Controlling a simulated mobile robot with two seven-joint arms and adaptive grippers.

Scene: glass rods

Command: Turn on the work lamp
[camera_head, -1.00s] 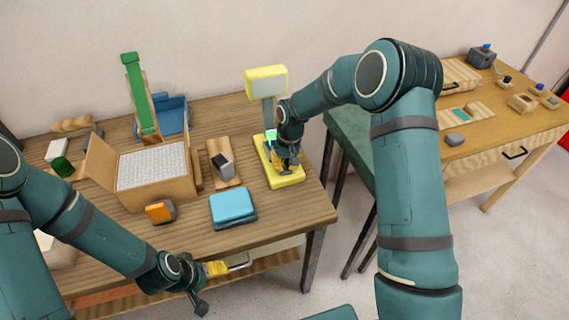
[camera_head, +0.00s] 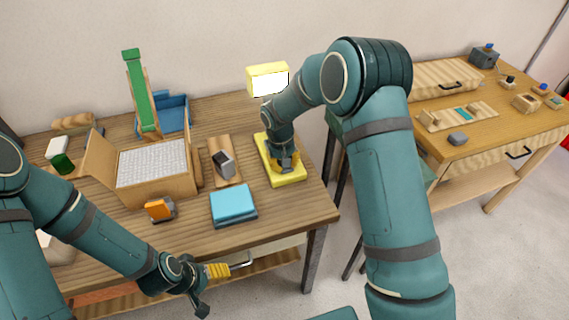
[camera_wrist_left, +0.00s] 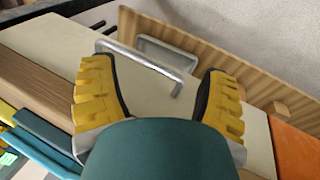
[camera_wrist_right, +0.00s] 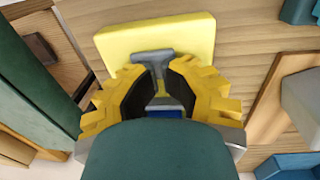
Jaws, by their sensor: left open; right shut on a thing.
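The yellow work lamp stands at the table's right end. Its head (camera_head: 268,80) glows bright white, and its yellow base (camera_head: 292,179) lies flat on the table. My right gripper (camera_head: 285,163) is low over the base. In the right wrist view its fingers (camera_wrist_right: 158,90) are shut on a grey T-shaped lever (camera_wrist_right: 153,57) above the yellow base (camera_wrist_right: 125,40). My arm hides most of the lamp's post. My left gripper (camera_head: 222,269) is open and empty at the table's front edge, with a metal drawer handle (camera_wrist_left: 140,58) ahead of its fingers.
A blue pad (camera_head: 232,203), an orange device (camera_head: 159,209) and a wooden box with a white textured inside (camera_head: 150,168) stand left of the lamp. A green chute (camera_head: 140,90) stands behind. A second table (camera_head: 500,125) is at right.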

